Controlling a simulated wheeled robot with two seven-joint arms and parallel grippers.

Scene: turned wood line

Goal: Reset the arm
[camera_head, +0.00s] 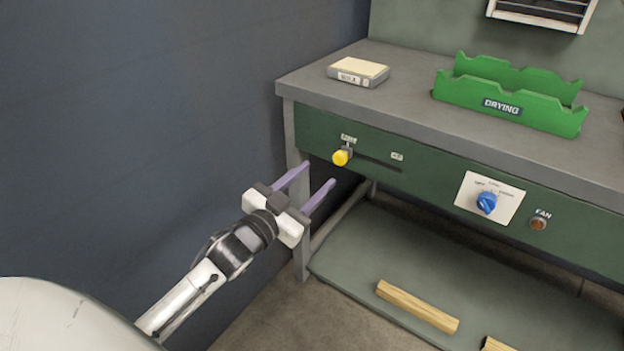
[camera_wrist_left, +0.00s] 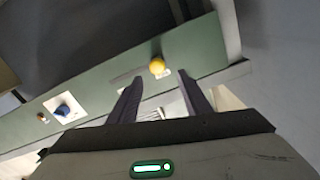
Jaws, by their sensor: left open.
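My left gripper (camera_head: 312,183) comes in from the left in the head view. Its two purple fingers are apart with nothing between them. It hangs in the air in front of the bench's left leg, below and left of a yellow knob (camera_head: 341,157) on the green front panel. In the left wrist view the fingers (camera_wrist_left: 158,92) frame the panel, and the yellow knob (camera_wrist_left: 157,66) shows between and beyond their tips, apart from them. My right gripper is in neither view.
The grey bench top (camera_head: 420,108) holds a labelled box (camera_head: 358,72) and a green DRYING rack (camera_head: 510,95). The panel has a blue dial (camera_head: 486,203) and a FAN button (camera_head: 538,224). A wood strip (camera_head: 417,306) lies on the lower shelf (camera_head: 375,260). A dark wall (camera_head: 150,110) stands at left.

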